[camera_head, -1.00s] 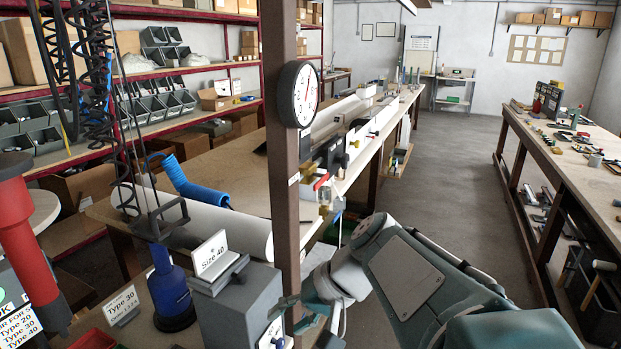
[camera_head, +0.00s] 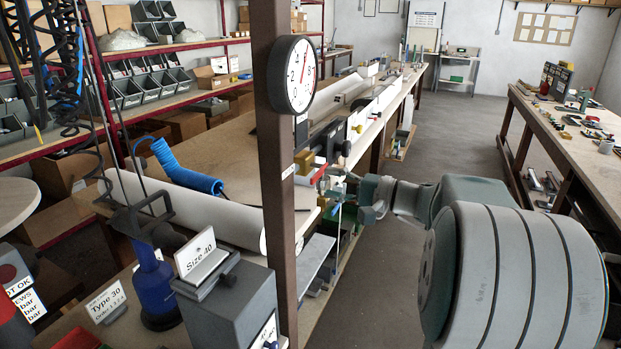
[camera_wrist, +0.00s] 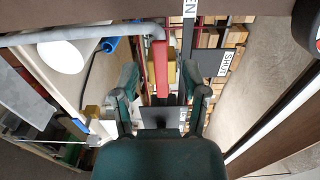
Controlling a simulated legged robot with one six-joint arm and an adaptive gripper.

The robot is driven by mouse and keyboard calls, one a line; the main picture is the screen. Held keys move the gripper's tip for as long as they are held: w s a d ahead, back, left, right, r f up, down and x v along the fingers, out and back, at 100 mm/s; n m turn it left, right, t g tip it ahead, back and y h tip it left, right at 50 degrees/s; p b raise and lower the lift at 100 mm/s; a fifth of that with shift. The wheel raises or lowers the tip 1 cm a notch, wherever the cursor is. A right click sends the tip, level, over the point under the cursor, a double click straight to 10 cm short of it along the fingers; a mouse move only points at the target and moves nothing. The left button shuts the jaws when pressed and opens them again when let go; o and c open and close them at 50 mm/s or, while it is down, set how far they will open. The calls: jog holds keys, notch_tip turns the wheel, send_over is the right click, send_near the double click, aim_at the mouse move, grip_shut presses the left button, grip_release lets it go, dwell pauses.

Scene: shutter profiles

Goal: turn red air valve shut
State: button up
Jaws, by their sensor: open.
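The red valve handle (camera_head: 320,171) is beside the brown post, low in front of the workbench and partly hidden by my gripper (camera_head: 338,183). In the wrist view, the red handle (camera_wrist: 160,66) is a flat bar lying between the two fingers of my gripper (camera_wrist: 162,77). The fingers are apart, with gaps showing on both sides of the bar. A yellow part (camera_wrist: 171,70) is behind the handle. A sign reading "SHUT" (camera_wrist: 226,64) is to the right, and a sign ending in "EN" (camera_wrist: 190,9) is at the top.
A round pressure gauge (camera_head: 300,75) is mounted on the brown post (camera_head: 275,140) close to the valve. A grey block with a "Size 40" sign (camera_head: 195,250) and a blue bottle (camera_head: 158,285) stand at the front left. The aisle floor (camera_head: 450,130) is clear.

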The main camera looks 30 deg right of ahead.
aim_at(317, 179)
jog(key=w, duration=0.2)
jog(key=w+a, duration=0.1)
jog(key=shift+w+a+f, duration=0.1)
jog(key=shift+w, duration=0.3)
jog(key=shift+w+a, duration=0.15)
jog(key=shift+a, duration=0.45)
jog(key=shift+c, duration=0.3)
jog(key=c, duration=0.6)
grip_shut()
